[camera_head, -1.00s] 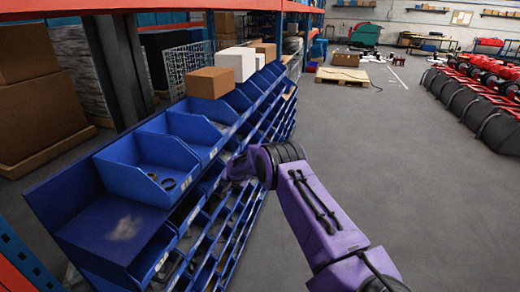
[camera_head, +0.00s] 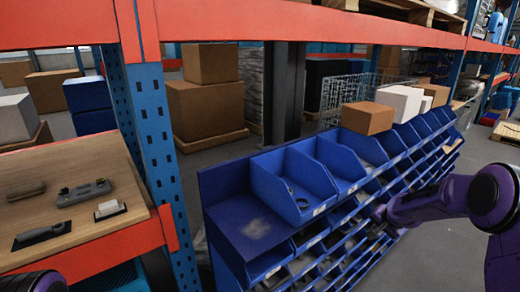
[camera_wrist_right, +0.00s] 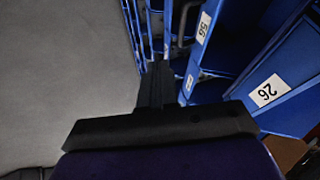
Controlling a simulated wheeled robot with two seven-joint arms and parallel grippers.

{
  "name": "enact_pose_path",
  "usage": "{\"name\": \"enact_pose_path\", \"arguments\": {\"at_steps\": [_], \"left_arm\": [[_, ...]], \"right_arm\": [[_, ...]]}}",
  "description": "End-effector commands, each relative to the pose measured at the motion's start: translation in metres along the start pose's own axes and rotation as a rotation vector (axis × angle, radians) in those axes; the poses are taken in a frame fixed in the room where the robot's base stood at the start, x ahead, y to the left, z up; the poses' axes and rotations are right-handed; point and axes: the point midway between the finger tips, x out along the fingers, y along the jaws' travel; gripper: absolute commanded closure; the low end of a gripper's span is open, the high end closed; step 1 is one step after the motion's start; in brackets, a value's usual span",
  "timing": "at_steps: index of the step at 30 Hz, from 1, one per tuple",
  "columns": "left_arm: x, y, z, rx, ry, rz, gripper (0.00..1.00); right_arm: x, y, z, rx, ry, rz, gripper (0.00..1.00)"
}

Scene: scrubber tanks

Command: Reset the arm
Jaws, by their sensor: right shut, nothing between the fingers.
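My right arm (camera_head: 435,203) is purple and reaches in from the right edge in the head view. Its gripper (camera_head: 380,212) is beside the front of the blue bin rack (camera_head: 232,232), at the height of the lower rows. In the right wrist view the black fingers (camera_wrist_right: 157,82) are together and hold nothing. They point along the rack's front, close to the bins labelled 56 and 26. I cannot tell whether they touch a bin. A dark rounded part of my left arm shows at the lower left corner of the head view; its gripper is out of view.
A wooden-topped bench (camera_head: 70,200) with several hand tools stands at the left. A blue post (camera_head: 150,130) and an orange beam (camera_head: 240,22) frame the rack. Brown boxes (camera_head: 205,108) sit behind. Open floor (camera_wrist_right: 60,70) lies left of the fingers in the wrist view.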

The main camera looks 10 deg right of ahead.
Motion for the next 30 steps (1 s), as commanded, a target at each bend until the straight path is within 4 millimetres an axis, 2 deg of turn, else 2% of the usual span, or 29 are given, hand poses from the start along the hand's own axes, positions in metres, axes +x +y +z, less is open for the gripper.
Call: {"name": "enact_pose_path", "arguments": {"at_steps": [3, 5, 8, 9, 11, 12, 14, 15, 18, 21, 25, 27, 30], "left_arm": [[0.000, 0.000, 0.000, 0.000, 0.000, 0.000, 0.62], [0.000, 0.000, 0.000, 0.000, 0.000, 0.000, 0.62], [0.000, 0.000, 0.000, 0.000, 0.000, 0.000, 0.62], [0.000, 0.000, 0.000, 0.000, 0.000, 0.000, 0.62], [0.000, 0.000, 0.000, 0.000, 0.000, 0.000, 0.62], [0.000, 0.000, 0.000, 0.000, 0.000, 0.000, 0.62], [0.000, 0.000, 0.000, 0.000, 0.000, 0.000, 0.62], [0.000, 0.000, 0.000, 0.000, 0.000, 0.000, 0.62], [0.000, 0.000, 0.000, 0.000, 0.000, 0.000, 0.62], [0.000, 0.000, 0.000, 0.000, 0.000, 0.000, 0.62], [0.000, 0.000, 0.000, 0.000, 0.000, 0.000, 0.62], [0.000, 0.000, 0.000, 0.000, 0.000, 0.000, 0.62], [0.000, 0.000, 0.000, 0.000, 0.000, 0.000, 0.62]], "right_arm": [[0.001, -0.003, -0.013, 0.004, 0.097, -0.032, 1.00], [0.004, -0.001, -0.004, 0.009, 0.163, -0.051, 1.00], [0.018, 0.013, 0.063, -0.050, 0.238, -0.042, 1.00], [0.022, 0.027, 0.100, -0.090, 0.250, -0.022, 1.00], [0.024, 0.050, 0.149, -0.148, 0.254, 0.008, 1.00], [0.022, 0.068, 0.182, -0.187, 0.247, 0.030, 1.00], [0.014, 0.097, 0.228, -0.248, 0.224, 0.065, 1.00], [0.007, 0.117, 0.257, -0.288, 0.202, 0.090, 1.00], [-0.020, 0.168, 0.322, -0.387, 0.121, 0.153, 1.00], [-0.045, 0.211, 0.370, -0.467, 0.014, 0.211, 1.00], [-0.062, 0.245, 0.405, -0.536, -0.089, 0.263, 1.00], [-0.063, 0.254, 0.411, -0.550, -0.106, 0.278, 1.00], [-0.064, 0.256, 0.412, -0.548, -0.110, 0.283, 1.00]]}}
